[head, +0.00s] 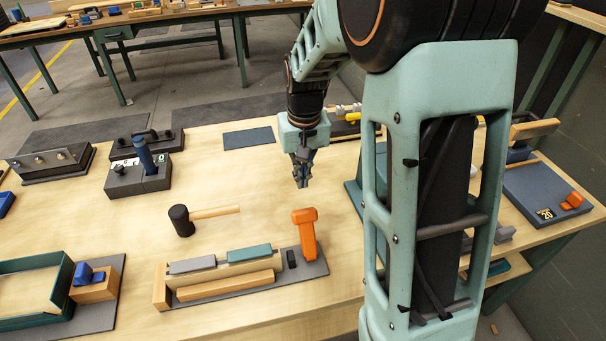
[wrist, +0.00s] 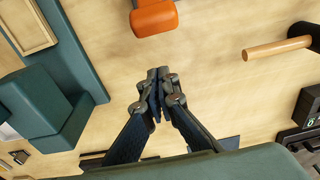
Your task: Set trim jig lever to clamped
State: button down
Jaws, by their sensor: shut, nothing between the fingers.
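An orange lever (head: 305,236) stands upright at the right end of a fixture with a grey base plate (head: 312,271), near the front middle of the bench. I take this fixture for the trim jig; no label on it is readable. The fixture also carries grey and teal blocks and wooden bars. In the wrist view the orange lever (wrist: 153,17) shows at the top edge, partly cut off. My gripper (head: 302,182) is shut and empty, above the bench and behind the lever, apart from it. Its closed fingertips (wrist: 158,75) point toward the lever in the wrist view.
A black-headed mallet (head: 181,221) lies left of the gripper. Behind it stands a dark box with a blue lever (head: 144,156). A blue-grey fixture marked 20 (head: 532,190) with an orange knob is at the right. Bare bench lies around the mallet.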

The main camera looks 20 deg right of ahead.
jog(key=s+f+p, duration=0.1)
jog(key=s+f, duration=0.2)
jog(key=f, duration=0.2)
jog(key=shift+s, duration=0.15)
jog(key=shift+b, duration=0.3)
dwell(0.4)
